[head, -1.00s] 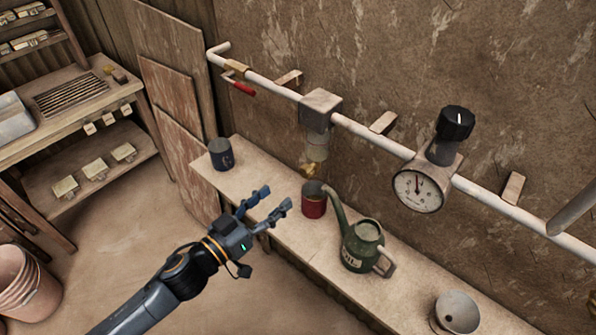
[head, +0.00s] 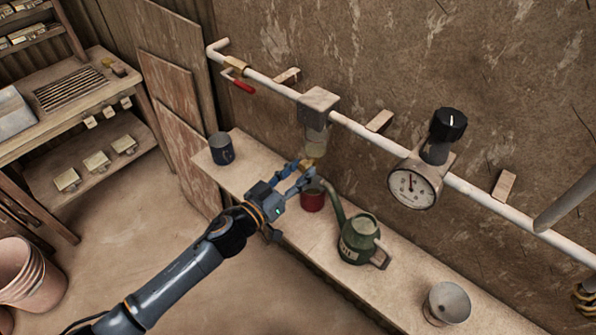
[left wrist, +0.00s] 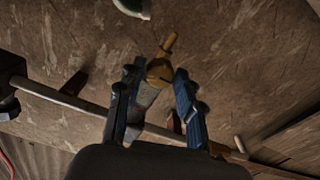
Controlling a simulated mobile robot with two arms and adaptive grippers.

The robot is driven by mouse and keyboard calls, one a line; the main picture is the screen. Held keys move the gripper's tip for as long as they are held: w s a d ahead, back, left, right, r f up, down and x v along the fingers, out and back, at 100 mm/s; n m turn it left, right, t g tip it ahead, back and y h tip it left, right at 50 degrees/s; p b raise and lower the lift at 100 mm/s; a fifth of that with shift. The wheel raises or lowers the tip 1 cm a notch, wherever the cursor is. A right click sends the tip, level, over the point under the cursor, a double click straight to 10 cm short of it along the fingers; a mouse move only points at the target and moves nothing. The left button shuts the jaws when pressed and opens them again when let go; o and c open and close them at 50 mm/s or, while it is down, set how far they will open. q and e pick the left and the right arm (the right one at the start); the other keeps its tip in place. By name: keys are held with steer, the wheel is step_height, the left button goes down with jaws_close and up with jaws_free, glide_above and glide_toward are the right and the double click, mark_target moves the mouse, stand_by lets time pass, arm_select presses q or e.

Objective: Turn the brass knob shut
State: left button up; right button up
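The brass knob (head: 308,163) sits at the lower end of the cloudy filter bowl (head: 314,142), which hangs under the grey block (head: 318,103) on the wall pipe. My left gripper (head: 303,172) is at the knob, its fingers partly hiding it in the head view. In the left wrist view, the brass knob (left wrist: 160,71) with its narrow stem lies between the two spread fingers of my left gripper (left wrist: 157,80). Gaps show beside the knob, so the gripper looks open around it. My right gripper is not in view.
A red can (head: 312,199) stands on the bench just below the gripper. A gauge (head: 411,188), black dial (head: 448,125) and red lever (head: 243,86) are on the pipe.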

arm_select(q)
jaws_close()
steer(key=shift+m, duration=0.3)
steer(key=m, duration=1.2)
steer(key=shift+m, duration=0.3)
steer(key=shift+m+b, duration=0.35)
steer(key=shift+m, duration=1.95)
